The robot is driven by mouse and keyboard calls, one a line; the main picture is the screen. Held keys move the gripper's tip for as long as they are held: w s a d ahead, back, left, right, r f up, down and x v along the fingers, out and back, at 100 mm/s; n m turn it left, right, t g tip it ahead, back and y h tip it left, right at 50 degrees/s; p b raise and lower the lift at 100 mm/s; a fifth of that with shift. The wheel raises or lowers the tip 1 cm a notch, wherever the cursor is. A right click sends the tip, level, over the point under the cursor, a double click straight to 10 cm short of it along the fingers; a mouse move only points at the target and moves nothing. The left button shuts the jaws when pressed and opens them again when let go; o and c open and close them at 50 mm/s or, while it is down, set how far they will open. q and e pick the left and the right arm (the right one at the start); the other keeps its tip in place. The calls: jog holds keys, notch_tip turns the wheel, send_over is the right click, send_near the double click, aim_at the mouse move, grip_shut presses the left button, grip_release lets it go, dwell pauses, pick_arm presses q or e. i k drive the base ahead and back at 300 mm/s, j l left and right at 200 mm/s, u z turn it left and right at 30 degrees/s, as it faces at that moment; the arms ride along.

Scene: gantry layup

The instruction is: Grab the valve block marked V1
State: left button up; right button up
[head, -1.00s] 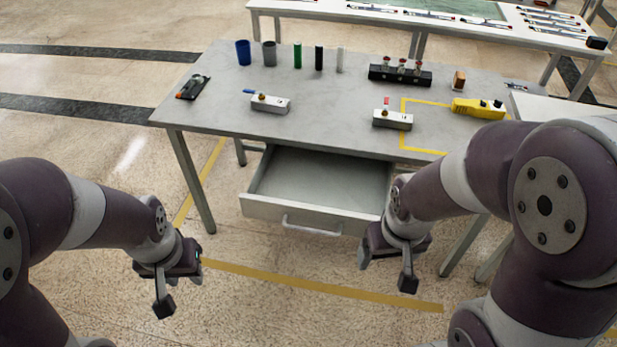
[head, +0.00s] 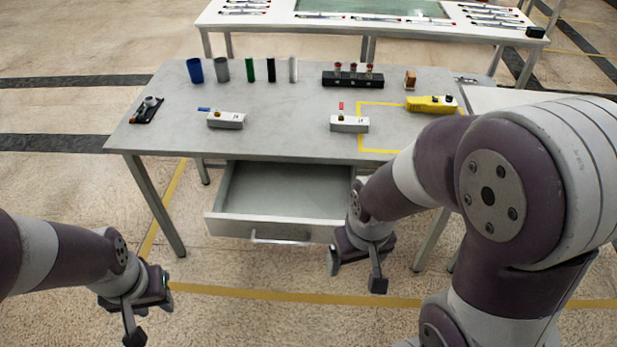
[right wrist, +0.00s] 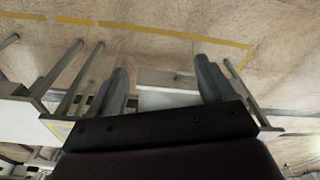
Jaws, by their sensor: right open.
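Two silver valve blocks lie on the grey table in the head view. One, with a blue lever, is the left valve block (head: 226,121); the other, with a red lever, is the right valve block (head: 349,125), beside the yellow taped outline. Both carry small dark markings, too small to read, so I cannot tell which is V1. My right gripper (head: 355,256) is open and empty, in front of the drawer and below table height; its two spread fingers show in the right wrist view (right wrist: 161,88). My left gripper (head: 138,298) hangs at the lower left, away from the table; its jaws are unclear.
An empty drawer (head: 272,228) stands open under the table (head: 290,105). Several cylinders, a black rack (head: 352,80) with red-topped pieces, an orange-brown block (head: 410,80) and a yellow device (head: 431,104) stand toward the back and right. A dark tool (head: 147,110) lies far left.

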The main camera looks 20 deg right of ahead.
aim_at(338, 123)
jog(key=i+l+z, duration=0.1)
jog(key=l, duration=0.35)
jog(key=i+l, duration=0.3)
jog(key=l, duration=0.15)
jog(key=i+l+z, duration=0.15)
jog(key=l, duration=0.3)
jog(key=i+l, duration=0.25)
jog(key=l, duration=0.15)
jog(key=i+l+z, duration=0.15)
jog(key=l, duration=0.25)
jog(key=i+l, duration=0.3)
jog(key=l+z, duration=0.05)
jog(key=l, duration=0.05)
